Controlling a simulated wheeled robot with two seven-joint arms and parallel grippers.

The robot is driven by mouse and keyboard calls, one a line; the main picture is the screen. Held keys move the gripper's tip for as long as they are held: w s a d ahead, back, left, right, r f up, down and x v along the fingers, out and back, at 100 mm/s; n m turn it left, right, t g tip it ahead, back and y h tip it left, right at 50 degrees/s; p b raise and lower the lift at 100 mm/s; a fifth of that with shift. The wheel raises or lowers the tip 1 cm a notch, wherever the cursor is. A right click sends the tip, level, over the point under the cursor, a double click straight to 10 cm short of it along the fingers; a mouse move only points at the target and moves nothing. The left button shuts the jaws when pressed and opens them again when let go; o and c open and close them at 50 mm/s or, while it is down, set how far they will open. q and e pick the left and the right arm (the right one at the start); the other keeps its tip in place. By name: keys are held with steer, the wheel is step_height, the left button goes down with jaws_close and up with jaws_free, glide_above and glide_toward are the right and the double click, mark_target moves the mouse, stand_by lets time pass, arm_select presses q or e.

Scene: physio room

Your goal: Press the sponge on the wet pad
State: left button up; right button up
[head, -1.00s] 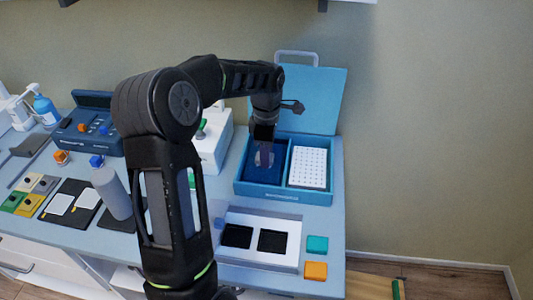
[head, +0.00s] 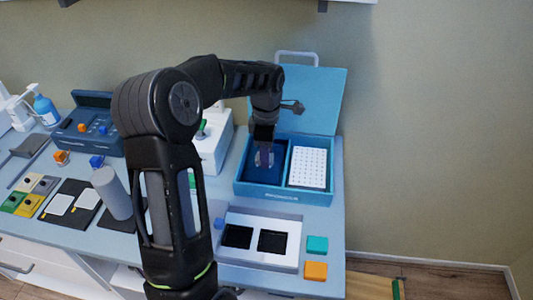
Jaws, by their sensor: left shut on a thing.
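My left gripper (head: 264,156) points down into the left compartment of the open blue case. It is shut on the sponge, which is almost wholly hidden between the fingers. The dark blue pad (head: 255,170) fills the floor of that compartment, under and around the fingertips. I cannot tell whether the sponge touches it. A teal square block (head: 317,245) and an orange one (head: 316,271) lie at the table's right edge. My right gripper is not in view.
The case's right compartment holds a white perforated plate (head: 307,167); its lid (head: 318,100) stands open behind. A white tray (head: 268,218) with two black squares lies in front. My left arm hides the table's middle. Grey cylinder (head: 111,193) and blue device (head: 88,130) stand left.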

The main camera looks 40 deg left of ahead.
arm_select(q)
steer(key=shift+r+p, duration=2.3)
steer(key=shift+r, duration=1.15)
steer(key=m, duration=0.5)
steer(key=shift+f, duration=0.2)
steer(key=m, duration=0.2)
steer(key=shift+w+d+f+m, duration=0.15)
steer(key=shift+d+f+m, duration=0.05)
steer(key=shift+d+m, duration=0.2)
steer(key=d+m, duration=0.2)
steer(key=m, duration=0.1)
steer(key=w+d+f+m, duration=0.1)
steer(key=d+m, duration=0.2)
steer(key=m, duration=0.1)
steer(key=w+d+m, duration=0.1)
steer(key=d+m, duration=0.2)
steer(key=shift+w+f+m, duration=0.1)
steer(key=shift+f+m, duration=0.1)
steer(key=shift+m, duration=0.1)
steer(key=w+d+m, duration=0.1)
steer(key=d+m, duration=0.4)
steer(key=d, duration=0.7)
